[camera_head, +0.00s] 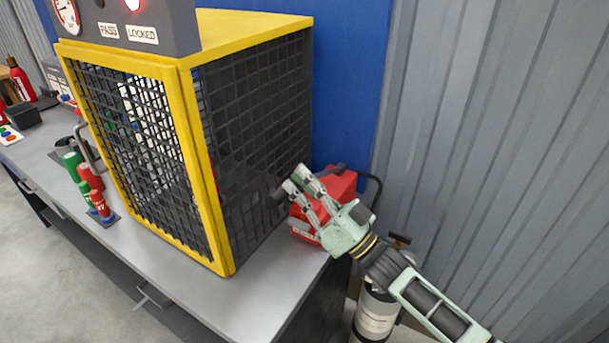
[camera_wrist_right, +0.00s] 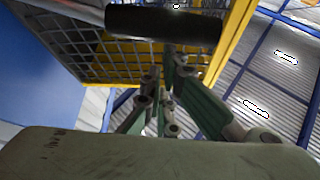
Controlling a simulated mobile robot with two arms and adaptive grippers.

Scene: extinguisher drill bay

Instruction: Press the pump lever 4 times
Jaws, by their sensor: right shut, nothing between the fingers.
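The red pump unit (camera_head: 340,185) stands on the right end of the bench, beside the yellow mesh cage. A black cylindrical grip (camera_head: 279,194), which looks like the pump lever's handle, shows just left of my right fingertips. The grip (camera_wrist_right: 165,22) lies across the top of the right wrist view, just past the fingers. My right gripper (camera_head: 296,179) is shut and empty, in front of the pump and hiding part of it and most of the lever. I cannot tell whether the fingers touch the grip. My left gripper is not in view.
The yellow-framed mesh cage (camera_head: 222,225) fills the middle of the bench. A white cylinder (camera_head: 375,318) stands below my right arm, next to the corrugated wall (camera_head: 480,140). Green and red extinguisher-like bottles (camera_head: 90,178) stand at the left.

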